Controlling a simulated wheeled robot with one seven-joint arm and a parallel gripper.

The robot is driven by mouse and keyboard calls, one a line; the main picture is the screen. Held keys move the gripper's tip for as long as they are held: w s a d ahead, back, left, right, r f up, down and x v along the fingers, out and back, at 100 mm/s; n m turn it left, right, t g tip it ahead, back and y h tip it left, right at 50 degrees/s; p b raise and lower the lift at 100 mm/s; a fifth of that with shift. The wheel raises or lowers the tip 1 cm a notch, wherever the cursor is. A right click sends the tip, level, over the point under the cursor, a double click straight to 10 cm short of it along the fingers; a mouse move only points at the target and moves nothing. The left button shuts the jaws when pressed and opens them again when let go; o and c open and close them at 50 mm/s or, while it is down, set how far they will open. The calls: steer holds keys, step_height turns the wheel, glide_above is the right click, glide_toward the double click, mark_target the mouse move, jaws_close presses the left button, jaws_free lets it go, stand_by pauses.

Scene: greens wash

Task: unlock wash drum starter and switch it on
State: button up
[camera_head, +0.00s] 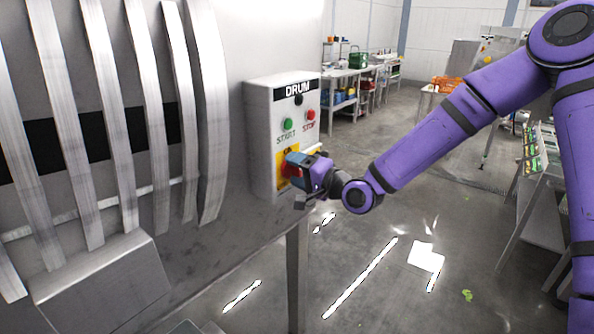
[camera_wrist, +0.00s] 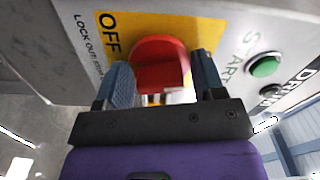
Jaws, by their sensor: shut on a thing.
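The grey control box (camera_head: 262,130) is marked DRUM and has a green START button (camera_head: 288,124), a red STOP button (camera_head: 311,114) and a small black fitting (camera_head: 298,99). Low on its face is a yellow plate (camera_head: 286,157) with a red switch handle (camera_wrist: 160,62). In the wrist view the plate reads OFF, with lock-out lettering beside it. My gripper (camera_wrist: 160,85) has its blue fingers on either side of the red handle and is shut on it. A small pale and orange item shows below the handle between the fingers; I cannot tell what it is. No padlock is clearly visible.
The slatted metal drum (camera_head: 120,120) stands left of the box. A metal leg (camera_head: 297,270) stands below it. Benches with crates (camera_head: 350,90) are at the back, and a rack (camera_head: 530,180) is at the right. The wet floor between is mostly open.

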steer(key=shift+m, duration=1.4)
steer(key=o, duration=0.6)
steer(key=shift+c, duration=0.2)
steer(key=shift+d, duration=0.15)
steer(key=v, duration=1)
steer(key=shift+s+d, duration=0.2)
steer(key=shift+s, duration=0.1)
